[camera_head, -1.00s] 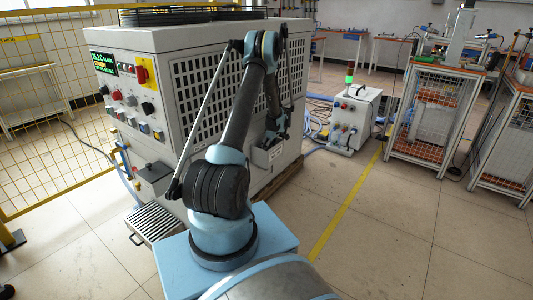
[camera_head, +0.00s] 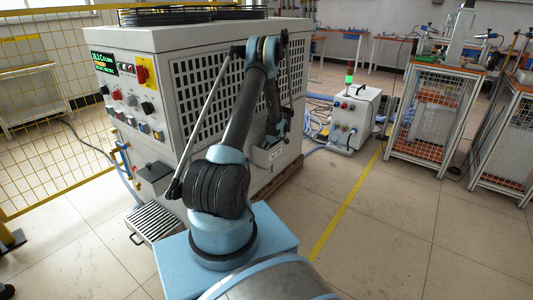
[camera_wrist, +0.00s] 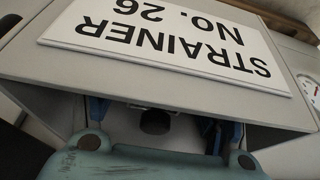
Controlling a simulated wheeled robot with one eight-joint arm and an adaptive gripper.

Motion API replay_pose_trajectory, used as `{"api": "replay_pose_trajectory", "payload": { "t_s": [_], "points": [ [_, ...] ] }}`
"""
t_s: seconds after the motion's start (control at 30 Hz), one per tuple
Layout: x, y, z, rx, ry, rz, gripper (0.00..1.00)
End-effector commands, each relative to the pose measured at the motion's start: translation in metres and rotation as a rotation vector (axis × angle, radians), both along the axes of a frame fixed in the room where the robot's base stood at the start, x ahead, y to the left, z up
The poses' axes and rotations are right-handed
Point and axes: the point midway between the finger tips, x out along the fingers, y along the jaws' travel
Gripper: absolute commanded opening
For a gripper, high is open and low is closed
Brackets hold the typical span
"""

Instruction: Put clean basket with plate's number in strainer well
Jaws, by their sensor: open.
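My gripper (camera_head: 274,136) is at the small grey box (camera_head: 268,158) on the heater's side panel. In the wrist view, a white plate (camera_wrist: 165,38) reads "STRAINER NO. 26", upside down. It is fixed to the box's grey face. Below it is the box's opening, with my gripper's blue fingers (camera_wrist: 160,112) spread apart at or in it. A dark round thing (camera_wrist: 156,122) shows between the fingers; I cannot tell whether it is part of a basket or of the well. No basket can be made out clearly in either view.
The heater cabinet (camera_head: 140,60) has buttons and a lit display on its front. A slatted tray with a handle (camera_head: 153,222) is on the floor. A yellow fence (camera_head: 40,160) stands left.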

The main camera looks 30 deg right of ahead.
Motion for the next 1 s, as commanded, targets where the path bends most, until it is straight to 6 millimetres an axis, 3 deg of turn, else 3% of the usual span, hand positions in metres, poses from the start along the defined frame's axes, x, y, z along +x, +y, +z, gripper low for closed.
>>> {"api": "replay_pose_trajectory", "payload": {
  "t_s": [0.27,0.7,1.0],
  "points": [
    [-0.007,-0.003,0.021,0.0,0.0,-0.001,0.68],
    [-0.034,-0.014,0.089,0.001,0.0,-0.002,0.68],
    [-0.043,-0.019,0.111,0.001,0.0,-0.002,0.68]
  ]
}}
